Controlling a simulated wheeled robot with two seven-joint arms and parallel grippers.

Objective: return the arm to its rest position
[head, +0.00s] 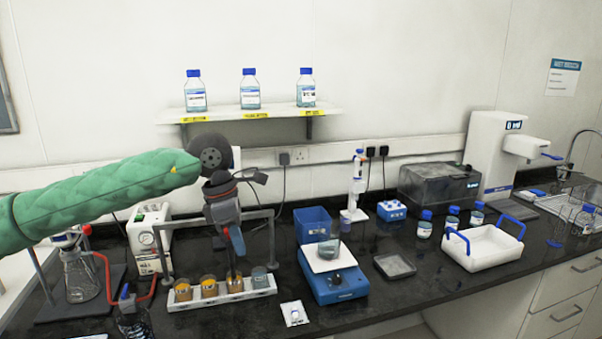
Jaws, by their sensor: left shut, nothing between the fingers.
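My left arm, in a green sleeve, comes in from the left across the back of the bench. Its gripper (234,270) hangs fingers down over a white rack (222,297). The fingers are shut with nothing between them. The rack holds several small round vessels; three show amber contents, such as the left one (183,290), and the right one (260,277) looks clear or bluish. The fingertips appear in front of or just above the third vessel (235,284); I cannot tell whether they touch it. My right gripper is out of view.
A grey frame (271,235) stands around the gripper area. A blue balance (338,285) with a beaker and a blue bin (312,222) stand to the right. A flask (82,280) on a stand is at left. Three bottles sit on the wall shelf (280,115). A white tray (483,248) stands right.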

